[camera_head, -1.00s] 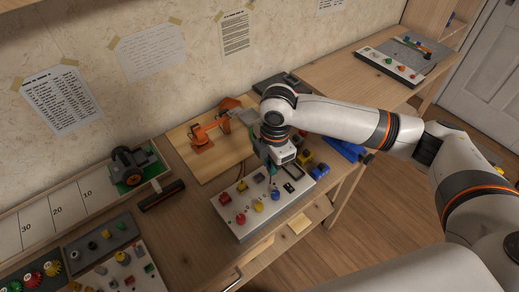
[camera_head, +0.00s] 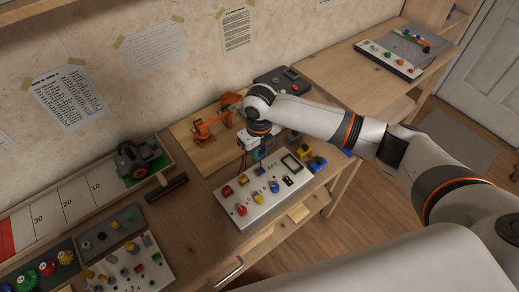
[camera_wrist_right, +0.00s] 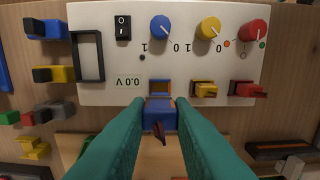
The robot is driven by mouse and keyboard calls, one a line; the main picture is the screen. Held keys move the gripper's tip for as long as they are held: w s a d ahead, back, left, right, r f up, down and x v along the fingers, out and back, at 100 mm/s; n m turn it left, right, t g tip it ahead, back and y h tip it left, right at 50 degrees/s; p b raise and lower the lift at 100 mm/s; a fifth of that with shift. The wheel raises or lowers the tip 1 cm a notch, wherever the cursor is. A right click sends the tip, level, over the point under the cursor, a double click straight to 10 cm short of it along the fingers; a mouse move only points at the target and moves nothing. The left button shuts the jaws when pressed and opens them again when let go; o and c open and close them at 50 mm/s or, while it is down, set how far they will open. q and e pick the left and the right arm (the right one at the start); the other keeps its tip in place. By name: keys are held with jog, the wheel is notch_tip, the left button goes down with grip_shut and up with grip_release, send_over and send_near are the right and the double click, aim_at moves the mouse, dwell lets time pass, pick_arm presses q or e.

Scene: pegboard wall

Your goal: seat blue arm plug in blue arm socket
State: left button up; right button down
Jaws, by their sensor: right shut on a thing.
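My right gripper (camera_wrist_right: 160,118) is shut on the blue arm plug (camera_wrist_right: 159,114), which sits between its teal fingertips in the right wrist view. The blue arm socket (camera_wrist_right: 160,86), a blue frame with an orange-brown inside, is at the panel's edge directly ahead of the plug. The plug is lined up with it and very close; I cannot tell whether they touch. In the head view the right gripper (camera_head: 260,151) is at the back edge of the white control panel (camera_head: 250,215), and the plug is hard to make out. My left gripper is not in view.
Knobs and a black switch (camera_wrist_right: 123,27) are on the panel. A small orange robot arm (camera_head: 208,124) stands on a wooden board behind the panel.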

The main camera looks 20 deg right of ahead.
jog(key=b, duration=0.5)
send_over(259, 172)
jog(key=shift+d+f, duration=0.1)
jog(key=shift+f, duration=2.5)
jog(key=shift+p, duration=0.8)
jog(key=shift+f+b, duration=0.6)
jog(key=shift+f, duration=0.35)
jog(key=c, duration=1.2)
grip_release()
jog(key=shift+r, duration=0.15)
jog(key=shift+r+p, duration=2.45)
jog(key=shift+p, duration=0.1)
